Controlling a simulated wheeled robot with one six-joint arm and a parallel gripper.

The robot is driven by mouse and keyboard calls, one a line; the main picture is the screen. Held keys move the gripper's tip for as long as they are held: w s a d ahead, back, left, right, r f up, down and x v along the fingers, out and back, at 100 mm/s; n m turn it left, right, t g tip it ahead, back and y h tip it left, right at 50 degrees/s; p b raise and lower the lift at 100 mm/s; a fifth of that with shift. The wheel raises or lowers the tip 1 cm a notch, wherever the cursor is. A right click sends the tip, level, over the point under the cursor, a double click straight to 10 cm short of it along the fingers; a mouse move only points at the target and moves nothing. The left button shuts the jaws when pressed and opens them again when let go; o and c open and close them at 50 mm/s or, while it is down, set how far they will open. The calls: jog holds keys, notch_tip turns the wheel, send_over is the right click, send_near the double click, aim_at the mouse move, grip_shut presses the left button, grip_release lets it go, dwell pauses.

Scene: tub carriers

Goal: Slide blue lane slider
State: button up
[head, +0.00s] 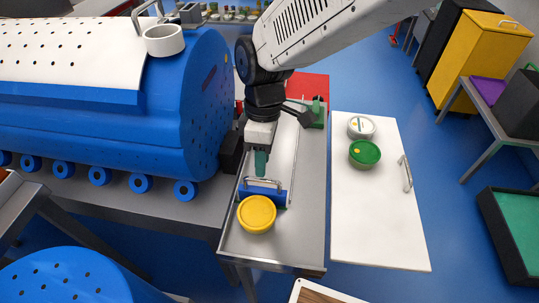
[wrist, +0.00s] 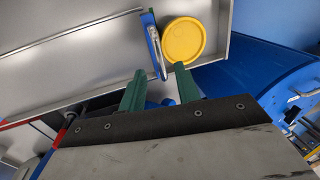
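The blue lane slider (head: 262,197) is a low blue bar with a metal handle, lying across the grey metal lane tray (head: 285,240). In the wrist view the slider (wrist: 148,22) is seen nearly edge-on, with its handle (wrist: 155,52) facing my fingers. A yellow round tub (head: 256,214) sits at the slider's near side, close against it; it also shows in the wrist view (wrist: 182,40). My gripper (head: 261,163) points down just above the handle. In the wrist view its green fingers (wrist: 160,69) are apart, with the handle's end lined up between their tips. I cannot tell whether they touch it.
A white board (head: 375,225) with a green tub (head: 364,153) and a whitish tub (head: 361,127) lies right of the tray. A big blue perforated drum (head: 205,100) stands close on the left. The tray's near end, past the yellow tub, is bare.

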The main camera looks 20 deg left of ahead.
aim_at(262, 179)
jog(key=shift+s+f, duration=0.2)
jog(key=shift+f, duration=0.75)
jog(key=shift+s+f, duration=0.15)
jog(key=shift+f, duration=0.75)
jog(key=shift+d, duration=0.1)
grip_shut()
